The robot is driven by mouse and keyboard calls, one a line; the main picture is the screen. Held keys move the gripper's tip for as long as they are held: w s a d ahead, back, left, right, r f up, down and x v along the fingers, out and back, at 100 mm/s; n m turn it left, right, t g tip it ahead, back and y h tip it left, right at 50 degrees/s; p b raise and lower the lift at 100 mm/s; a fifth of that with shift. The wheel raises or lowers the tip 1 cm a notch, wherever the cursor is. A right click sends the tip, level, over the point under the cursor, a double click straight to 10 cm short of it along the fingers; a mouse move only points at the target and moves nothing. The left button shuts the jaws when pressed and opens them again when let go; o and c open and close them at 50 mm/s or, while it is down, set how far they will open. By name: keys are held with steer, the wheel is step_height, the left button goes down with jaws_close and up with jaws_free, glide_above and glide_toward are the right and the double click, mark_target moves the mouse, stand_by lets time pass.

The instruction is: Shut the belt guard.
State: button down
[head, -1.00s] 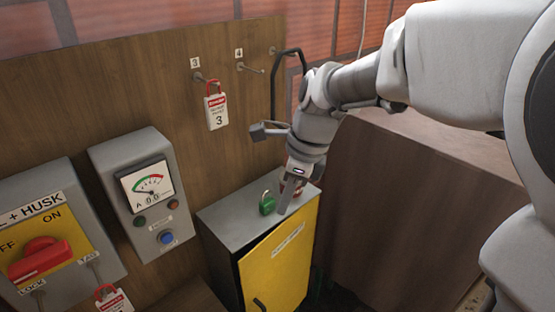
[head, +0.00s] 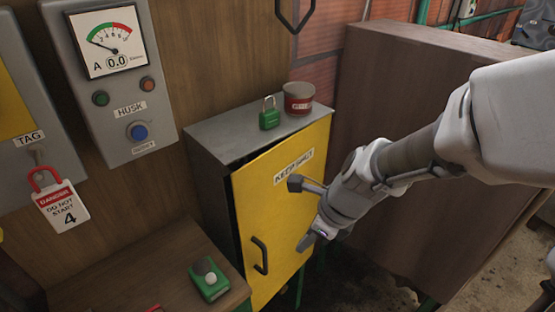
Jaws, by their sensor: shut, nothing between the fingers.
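The belt guard is a grey box (head: 208,150) with a yellow door (head: 285,205) labelled "KEEP SHUT". The door stands slightly ajar, with a dark gap along its left and top edges. A black handle (head: 260,255) is at the door's lower left. My gripper (head: 306,243) is shut and empty, in front of the door's right part, to the right of the handle. I cannot tell whether its fingertips touch the door.
A green padlock (head: 269,114) and a red-grey tin (head: 299,98) stand on the box. A green device (head: 209,281) lies on a wooden surface at lower left. A gauge panel (head: 115,75) and a red lockout tag (head: 56,203) are at left. A brown partition (head: 415,130) stands at right.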

step_height(320, 180, down, 4)
steer(key=s+b, duration=0.1)
steer(key=b, duration=1)
glide_above(262, 270)
steer(key=s+d, duration=0.2)
steer(key=d, duration=0.2)
steer(key=shift+f, duration=4.8)
steer(key=shift+s+a+m, duration=0.2)
steer(key=shift+a+m, duration=0.05)
steer(key=shift+m, duration=0.05)
steer(key=shift+m+t, duration=0.4)
steer(key=shift+m, duration=0.4)
steer(key=shift+w+a+p, duration=0.55)
steer(key=shift+a+p, duration=0.15)
steer(key=shift+a, duration=0.2)
steer(key=shift+w+a+p, duration=0.55)
steer(key=shift+a+p, duration=0.1)
steer(key=shift+a, duration=0.25)
steer(key=shift+r, duration=0.1)
